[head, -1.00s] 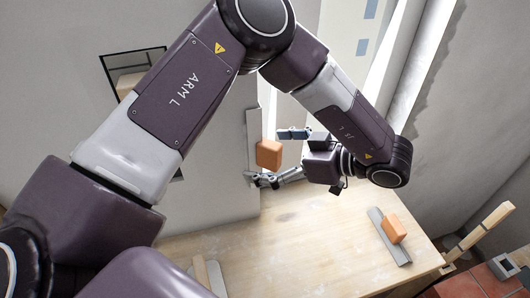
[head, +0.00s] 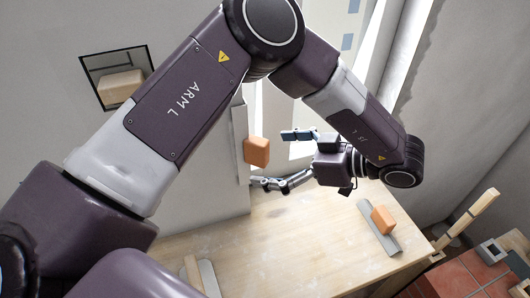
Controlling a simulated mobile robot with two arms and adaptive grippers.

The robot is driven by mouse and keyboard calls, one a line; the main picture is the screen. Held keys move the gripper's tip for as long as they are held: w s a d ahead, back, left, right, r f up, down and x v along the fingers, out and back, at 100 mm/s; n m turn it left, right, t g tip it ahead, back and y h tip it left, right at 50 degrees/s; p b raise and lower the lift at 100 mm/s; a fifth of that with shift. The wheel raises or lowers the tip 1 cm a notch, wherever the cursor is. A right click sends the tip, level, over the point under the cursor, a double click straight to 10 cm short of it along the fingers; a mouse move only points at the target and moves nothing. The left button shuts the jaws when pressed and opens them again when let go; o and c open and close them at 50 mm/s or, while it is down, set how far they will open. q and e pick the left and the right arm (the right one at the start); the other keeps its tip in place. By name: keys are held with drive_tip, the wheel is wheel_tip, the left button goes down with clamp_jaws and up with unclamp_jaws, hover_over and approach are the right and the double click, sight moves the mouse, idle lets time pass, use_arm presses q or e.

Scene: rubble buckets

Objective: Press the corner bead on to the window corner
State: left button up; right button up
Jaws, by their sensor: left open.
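A pale grey corner bead (head: 240,135) stands upright along the window corner, at the edge of the light wall. An orange block (head: 257,151) sits against it on the window side. Whether the bead lies fully flush with the corner I cannot tell. My left gripper (head: 270,160) is open, to the right of the block, one finger above and one below its level. It seems to hold nothing. A second grey strip (head: 392,243) with an orange block (head: 384,220) on it lies on the wooden table. My right gripper is not in view.
The wooden table (head: 310,235) is mostly clear in the middle. A grey trowel-like tool (head: 207,277) lies at its front left. A dark-framed wall niche (head: 121,88) holds a pale block. Red tiles and a wooden-handled tool (head: 470,220) are at right.

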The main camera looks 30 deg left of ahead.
use_arm(q)
drive_tip(key=d, duration=0.4)
drive_tip(key=shift+w+d, duration=0.1)
drive_tip(key=shift+d, duration=0.1)
idle(0.7)
